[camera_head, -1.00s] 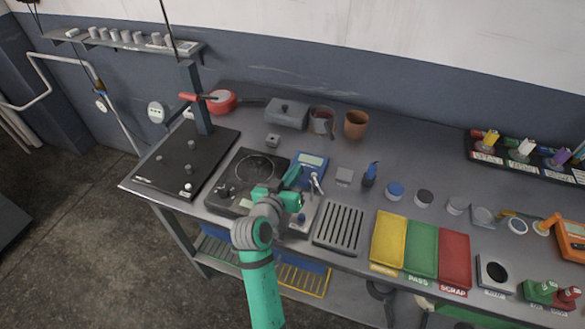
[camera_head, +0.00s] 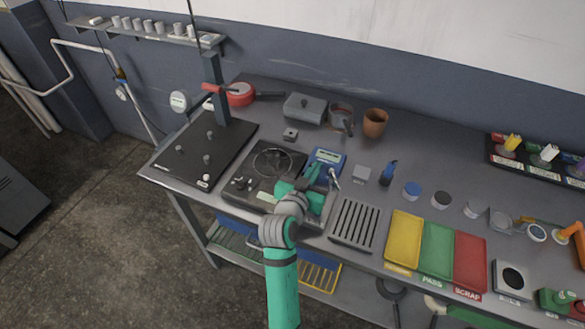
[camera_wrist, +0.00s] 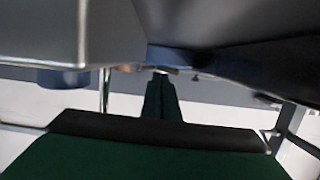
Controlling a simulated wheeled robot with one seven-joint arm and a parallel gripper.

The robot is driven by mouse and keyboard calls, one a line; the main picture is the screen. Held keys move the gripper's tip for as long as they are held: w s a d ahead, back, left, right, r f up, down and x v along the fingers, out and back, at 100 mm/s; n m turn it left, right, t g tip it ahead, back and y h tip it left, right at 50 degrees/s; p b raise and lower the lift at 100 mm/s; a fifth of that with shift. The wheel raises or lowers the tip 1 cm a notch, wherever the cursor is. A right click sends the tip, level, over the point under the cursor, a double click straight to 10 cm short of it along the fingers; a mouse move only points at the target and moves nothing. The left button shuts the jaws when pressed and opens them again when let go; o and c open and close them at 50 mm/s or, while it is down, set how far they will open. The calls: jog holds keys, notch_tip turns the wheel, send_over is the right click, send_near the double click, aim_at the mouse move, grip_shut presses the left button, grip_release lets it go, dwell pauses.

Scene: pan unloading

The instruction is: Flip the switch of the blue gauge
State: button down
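The blue gauge (camera_head: 327,157), a small blue box with a pale display, stands on the bench at the back right corner of the black hotplate-like unit. A thin silvery lever-like part (camera_head: 334,176) shows at its front right; I cannot tell its position. My gripper (camera_head: 313,174) is just in front of the gauge, low over the bench, its green fingers pointing towards it. Whether it touches is unclear. In the wrist view the fingers (camera_wrist: 162,97) look closed together with nothing between them. The gauge is not clearly recognisable in the wrist view.
The black unit (camera_head: 262,172) lies under and left of my gripper. A red-handled press (camera_head: 217,90) stands left.

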jog(key=shift+s+d+f, duration=0.1)
jog(key=shift+d+f, duration=0.05)
jog(key=shift+f, duration=0.35)
notch_tip(320, 180, up, 5)
jog(key=shift+d+f, duration=0.1)
jog(key=shift+d, duration=0.05)
jog(key=v, duration=1)
jog(key=shift+d, duration=0.2)
